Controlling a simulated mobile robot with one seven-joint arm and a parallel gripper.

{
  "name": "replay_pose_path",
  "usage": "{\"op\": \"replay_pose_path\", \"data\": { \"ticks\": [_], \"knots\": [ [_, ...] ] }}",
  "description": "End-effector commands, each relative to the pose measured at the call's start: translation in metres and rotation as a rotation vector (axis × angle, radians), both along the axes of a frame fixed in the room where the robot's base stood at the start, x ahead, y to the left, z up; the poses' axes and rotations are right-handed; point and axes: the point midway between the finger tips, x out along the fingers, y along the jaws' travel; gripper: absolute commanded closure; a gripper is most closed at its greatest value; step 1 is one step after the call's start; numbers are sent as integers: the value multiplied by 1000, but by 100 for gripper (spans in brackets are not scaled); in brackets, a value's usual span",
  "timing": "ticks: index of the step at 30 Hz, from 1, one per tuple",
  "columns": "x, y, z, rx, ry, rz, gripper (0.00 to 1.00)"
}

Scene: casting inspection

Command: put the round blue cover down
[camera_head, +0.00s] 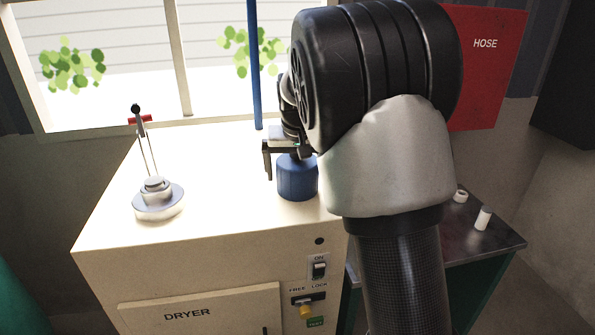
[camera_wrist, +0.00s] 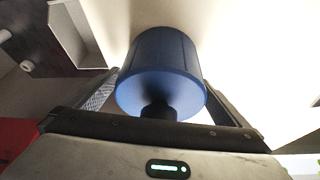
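The round blue cover (camera_head: 297,178) is upright on the cream dryer top, near its front right edge; I cannot see clearly whether its bottom fully touches. In the wrist view the cover (camera_wrist: 160,68) lies between the two fingers, its dark knob (camera_wrist: 158,109) toward the palm. My gripper (camera_wrist: 160,80) is spread around the cover. In the head view one finger of my gripper (camera_head: 268,162) hangs left of the cover with a narrow gap; the other finger is hidden by my arm.
A silver stepped part (camera_head: 156,203) with a thin upright, red-barred handle stands on the left of the dryer top (camera_head: 215,215). A blue pole (camera_head: 255,65) rises behind. A dark side table (camera_head: 485,255) at right bears small white pieces. The middle of the dryer top is clear.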

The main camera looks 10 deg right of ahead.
Motion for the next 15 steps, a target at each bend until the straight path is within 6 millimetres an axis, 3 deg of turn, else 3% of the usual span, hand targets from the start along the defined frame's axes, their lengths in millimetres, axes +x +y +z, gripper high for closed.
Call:
{"op": "replay_pose_path", "data": {
  "ticks": [9, 15],
  "knots": [
    [-1, 1, 9, 1, -2, 0, 0],
    [-14, 4, 43, 1, -5, 2, 0]
  ]
}}
